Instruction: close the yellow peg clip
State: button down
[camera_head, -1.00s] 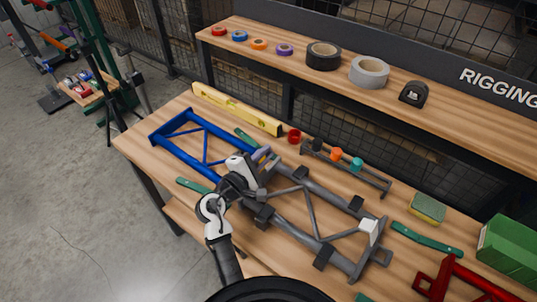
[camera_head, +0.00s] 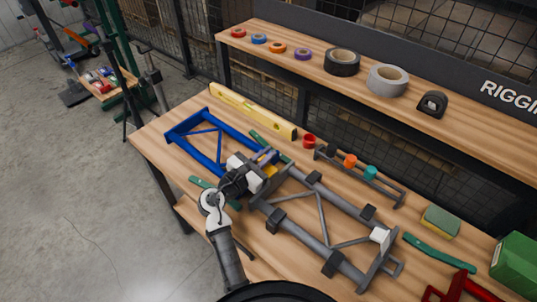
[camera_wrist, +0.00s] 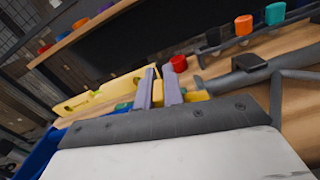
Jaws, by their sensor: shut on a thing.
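The yellow peg clip shows only in part at my gripper (camera_head: 267,158), over the near-left end of the grey frame (camera_head: 322,216). In the wrist view, yellow parts of the clip (camera_wrist: 196,96) show beside and between the two pale purple fingers of my gripper (camera_wrist: 159,88). The fingers are shut on the clip with a small gap between them. My gripper's body hides much of the clip, so I cannot tell whether its bar is fully closed.
A blue frame (camera_head: 192,148) lies left of my gripper, with a yellow level (camera_head: 252,111) behind it. A rack with coloured caps (camera_head: 360,176) stands to the right. Green-handled tools lie nearby. A shelf with tape rolls (camera_head: 342,61) runs along the back.

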jog(key=shift+w+a+f+n, duration=0.2)
jog(key=shift+f+n, duration=0.25)
jog(key=shift+n, duration=0.65)
jog(key=c, duration=1.5)
grip_release()
jog(key=shift+s, duration=0.1)
jog(key=b+v, duration=0.3)
jog(key=v, duration=1)
jog(key=shift+s+a+b, duration=0.3)
jog(key=shift+b, duration=0.05)
